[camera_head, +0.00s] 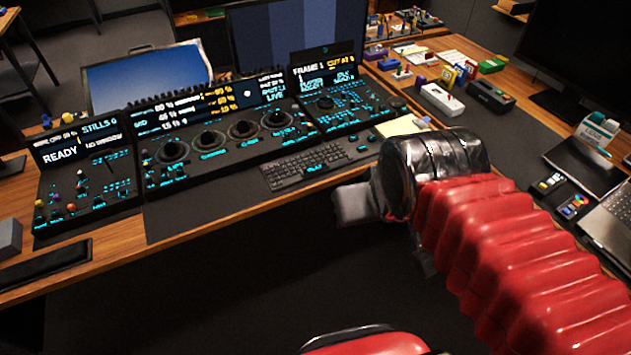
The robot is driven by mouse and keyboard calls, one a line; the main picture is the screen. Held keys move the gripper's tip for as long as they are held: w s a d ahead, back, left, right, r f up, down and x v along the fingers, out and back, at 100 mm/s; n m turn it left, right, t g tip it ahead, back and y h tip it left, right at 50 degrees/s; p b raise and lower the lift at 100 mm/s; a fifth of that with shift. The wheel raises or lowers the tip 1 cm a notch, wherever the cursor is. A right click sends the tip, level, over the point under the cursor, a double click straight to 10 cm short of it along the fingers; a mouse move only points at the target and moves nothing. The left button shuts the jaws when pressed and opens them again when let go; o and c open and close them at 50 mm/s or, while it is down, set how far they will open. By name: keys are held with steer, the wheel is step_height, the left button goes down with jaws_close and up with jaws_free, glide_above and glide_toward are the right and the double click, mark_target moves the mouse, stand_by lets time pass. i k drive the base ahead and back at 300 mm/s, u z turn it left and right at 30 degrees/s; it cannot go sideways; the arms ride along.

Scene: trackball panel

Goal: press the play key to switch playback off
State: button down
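The trackball panel (215,150) is a black console with several dark round trackballs, cyan-lit labels and lit screens, standing on the desk at the left and middle. A right-hand section (340,105) has many small cyan-lit keys under a screen reading "FRAME 1" and "CUT A1". The play key cannot be picked out, because the key labels are too small to read. My gripper (352,204) shows as a grey end on a black wrist, in front of the desk edge, to the right of and below the keyboard. Its fingertips are not clear, and nothing is seen in it.
A black keyboard (308,166) lies before the panel, with a yellow notepad (402,126) to its right. Small boxes (440,98) and a laptop (612,215) crowd the right of the desk. The space before the desk is open.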

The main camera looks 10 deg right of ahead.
mark_target(318, 168)
steer(key=k, duration=1)
steer(key=u, duration=0.3)
steer(key=i, duration=0.5)
steer(key=u, duration=0.35)
steer(key=i, duration=1.45)
steer(key=z, duration=0.25)
